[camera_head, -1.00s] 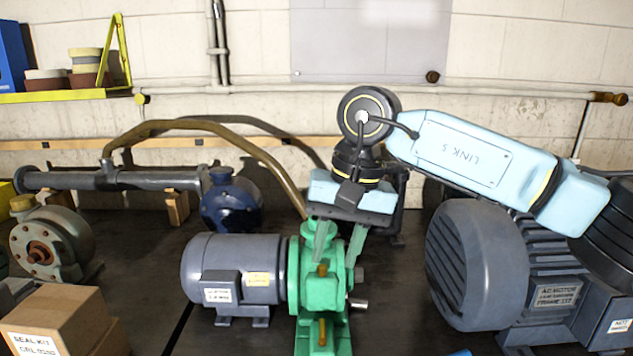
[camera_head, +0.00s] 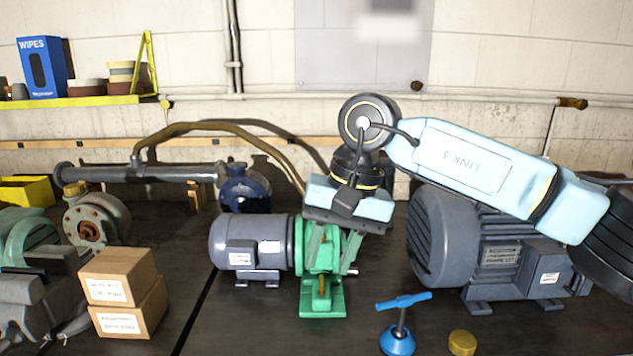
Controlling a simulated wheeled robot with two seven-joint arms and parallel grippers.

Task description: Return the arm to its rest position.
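My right arm comes in from the right, light blue and black, and reaches over the bench to the middle of the camera_head view. Its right gripper (camera_head: 331,262) points down, with two greenish-grey fingers apart and nothing seen between them. The fingers overlap the green pump (camera_head: 322,297) in the picture; whether they touch it I cannot tell. The pump is joined to a grey motor (camera_head: 247,244) with a white tag on its left. My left gripper is not in view.
A big grey motor (camera_head: 440,240) stands below my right arm. In front are a blue T-handled tool (camera_head: 398,340) and a brass cap (camera_head: 462,342). Two cardboard boxes (camera_head: 125,300) are stacked at the left. A yellow shelf (camera_head: 80,101) and a pipe line the wall.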

